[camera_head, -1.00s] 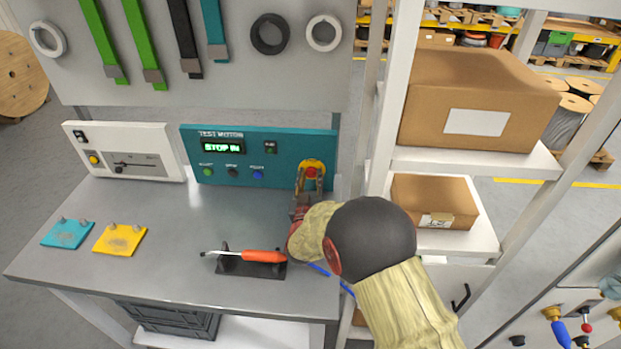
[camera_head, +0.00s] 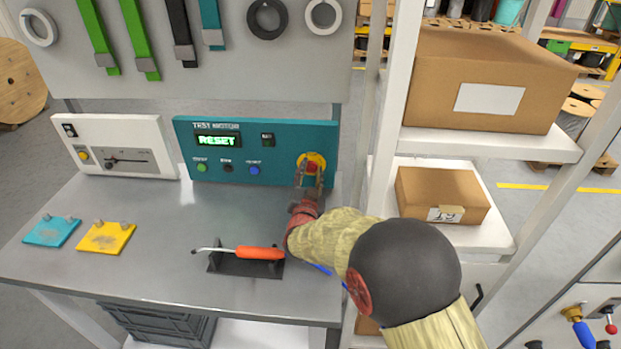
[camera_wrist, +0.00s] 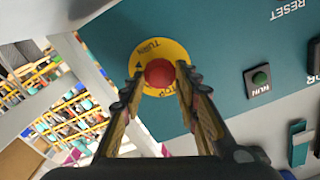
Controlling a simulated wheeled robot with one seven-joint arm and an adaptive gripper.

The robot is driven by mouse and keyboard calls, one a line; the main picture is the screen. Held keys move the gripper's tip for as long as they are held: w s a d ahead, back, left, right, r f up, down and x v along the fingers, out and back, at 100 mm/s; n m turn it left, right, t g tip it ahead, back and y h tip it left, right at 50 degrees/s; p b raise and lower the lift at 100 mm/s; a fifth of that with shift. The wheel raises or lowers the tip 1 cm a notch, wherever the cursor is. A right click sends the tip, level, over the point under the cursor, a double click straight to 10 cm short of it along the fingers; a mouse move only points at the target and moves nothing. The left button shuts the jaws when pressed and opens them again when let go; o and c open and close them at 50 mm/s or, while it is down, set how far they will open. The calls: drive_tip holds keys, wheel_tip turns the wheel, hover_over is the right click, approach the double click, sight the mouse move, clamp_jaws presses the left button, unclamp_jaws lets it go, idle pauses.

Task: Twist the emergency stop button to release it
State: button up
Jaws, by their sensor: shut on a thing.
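The red emergency stop button (camera_head: 311,166) sits on a round yellow plate at the right end of the teal test panel (camera_head: 215,179). In the wrist view the button (camera_wrist: 159,73) is round and red, and its yellow plate (camera_wrist: 172,48) carries lettering and an arrow. My gripper (camera_head: 310,176) reaches up to the panel with its fingers at the button. In the wrist view its fingertips (camera_wrist: 160,78) lie on either side of the button and are shut on it. The panel display (camera_head: 217,141) reads RESET.
An orange-handled tool (camera_head: 258,253) lies in a black holder on the grey bench (camera_head: 160,215). A teal plate (camera_head: 52,231) and a yellow plate (camera_head: 107,238) lie at the left. A white shelf (camera_head: 470,232) with cardboard boxes stands close at the right.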

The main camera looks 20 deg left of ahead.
drive_tip(key=shift+m+b, duration=0.3)
drive_tip(key=shift+m, duration=0.2)
drive_tip(key=o, duration=1.2)
drive_tip(key=shift+c, duration=0.2)
drive_tip(key=v, duration=0.7)
drive_tip(key=shift+s, duration=0.2)
